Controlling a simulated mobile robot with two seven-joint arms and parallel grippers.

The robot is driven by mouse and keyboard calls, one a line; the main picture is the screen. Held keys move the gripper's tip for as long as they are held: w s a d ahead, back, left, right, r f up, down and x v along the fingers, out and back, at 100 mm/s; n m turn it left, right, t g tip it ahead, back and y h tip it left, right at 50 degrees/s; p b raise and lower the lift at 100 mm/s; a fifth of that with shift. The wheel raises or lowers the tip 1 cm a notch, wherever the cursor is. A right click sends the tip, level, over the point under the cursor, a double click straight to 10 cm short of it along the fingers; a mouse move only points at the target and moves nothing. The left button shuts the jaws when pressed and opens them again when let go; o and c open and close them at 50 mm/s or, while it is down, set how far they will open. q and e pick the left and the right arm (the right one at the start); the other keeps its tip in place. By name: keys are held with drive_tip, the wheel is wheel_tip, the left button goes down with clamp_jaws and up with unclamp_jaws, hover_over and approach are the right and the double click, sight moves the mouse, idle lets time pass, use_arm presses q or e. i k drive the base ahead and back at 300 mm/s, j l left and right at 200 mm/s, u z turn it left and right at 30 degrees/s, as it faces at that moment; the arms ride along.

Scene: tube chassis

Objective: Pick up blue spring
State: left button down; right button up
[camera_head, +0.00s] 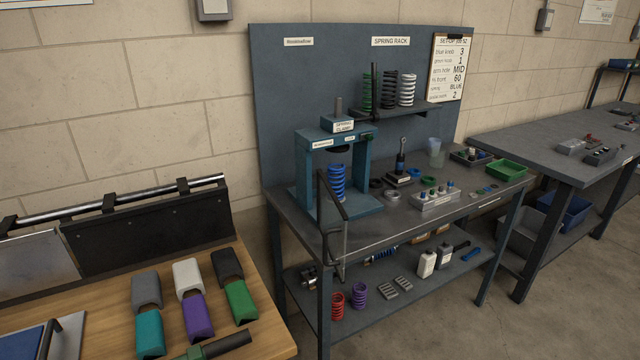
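A blue spring (337,182) stands upright inside a teal press frame (304,175) labelled as a spring clamp, on the left part of the grey workbench (425,217). The top of the spring is just below the clamp's dark pressing plate; I cannot tell whether they touch. A thin dark bar frame (333,205) stands in front of the clamp, close to the spring's lower right. Neither of my grippers shows in this view.
Green, black and white springs stand on the spring rack (408,113). Red (338,305) and purple (359,295) springs stand on the lower shelf. A wooden table (108,316) with coloured blocks is at front left. Grey floor (450,335) is clear at front right.

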sight(335, 171)
drive_tip(key=u, duration=1.3)
drive_tip(key=i+l+u, duration=0.1)
drive_tip(key=l, duration=0.35)
drive_tip(key=i+l, duration=0.1)
drive_tip(key=l, duration=0.3)
drive_tip(key=u, duration=0.05)
